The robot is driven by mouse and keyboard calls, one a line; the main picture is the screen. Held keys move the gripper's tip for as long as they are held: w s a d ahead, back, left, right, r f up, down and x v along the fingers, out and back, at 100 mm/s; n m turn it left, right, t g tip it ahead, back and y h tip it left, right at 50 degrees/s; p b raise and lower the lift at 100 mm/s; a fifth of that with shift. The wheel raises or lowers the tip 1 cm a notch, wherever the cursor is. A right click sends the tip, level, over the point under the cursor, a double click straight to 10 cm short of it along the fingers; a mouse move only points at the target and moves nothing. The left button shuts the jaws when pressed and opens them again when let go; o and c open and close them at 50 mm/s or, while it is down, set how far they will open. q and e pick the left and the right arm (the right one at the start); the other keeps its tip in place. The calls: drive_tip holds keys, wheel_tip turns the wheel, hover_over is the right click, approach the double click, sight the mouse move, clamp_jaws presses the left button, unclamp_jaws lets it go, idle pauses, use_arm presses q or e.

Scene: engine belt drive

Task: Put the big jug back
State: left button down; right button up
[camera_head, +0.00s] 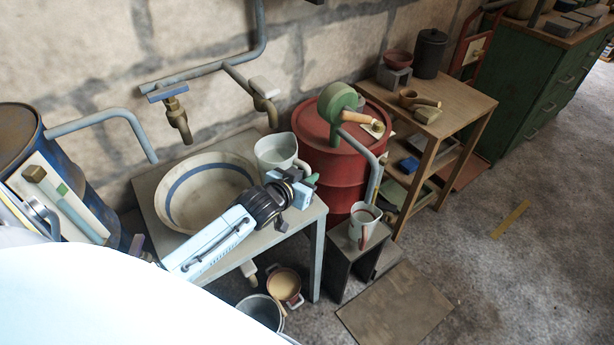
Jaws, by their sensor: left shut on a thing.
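The big jug (272,151), pale and wide-mouthed, is upright beside the large basin (165,208) with a blue ring, at the right back of the grey washstand (311,213). My left arm reaches in from the lower left over the washstand. My left gripper (300,181) is at the jug's right front side and is shut on its handle, which the fingers partly hide. I cannot tell whether the jug's base touches the top. A smaller light jug (364,216) with a brownish handle stands on a dark stool to the right. My right gripper is out of view.
Wall taps (179,122) and pipes hang above the basin. A red drum (325,160) with a green pump (337,103) stands close behind and right of the washstand. A pot (284,284) and bucket (259,313) sit below. Floor at right is mostly clear.

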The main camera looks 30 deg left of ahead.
use_arm(q)
drive_tip(key=c, duration=1.4)
unclamp_jaws()
drive_tip(key=shift+c, duration=0.2)
drive_tip(key=shift+o, duration=0.3)
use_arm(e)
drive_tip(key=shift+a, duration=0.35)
use_arm(q)
drive_tip(key=shift+r, duration=0.1)
drive_tip(key=p+v, duration=0.2)
drive_tip(key=v, duration=1)
drive_tip(key=shift+p, duration=0.3)
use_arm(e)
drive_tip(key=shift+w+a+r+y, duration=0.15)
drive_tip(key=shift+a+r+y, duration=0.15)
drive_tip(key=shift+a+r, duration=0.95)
use_arm(q)
drive_tip(key=shift+d, duration=0.1)
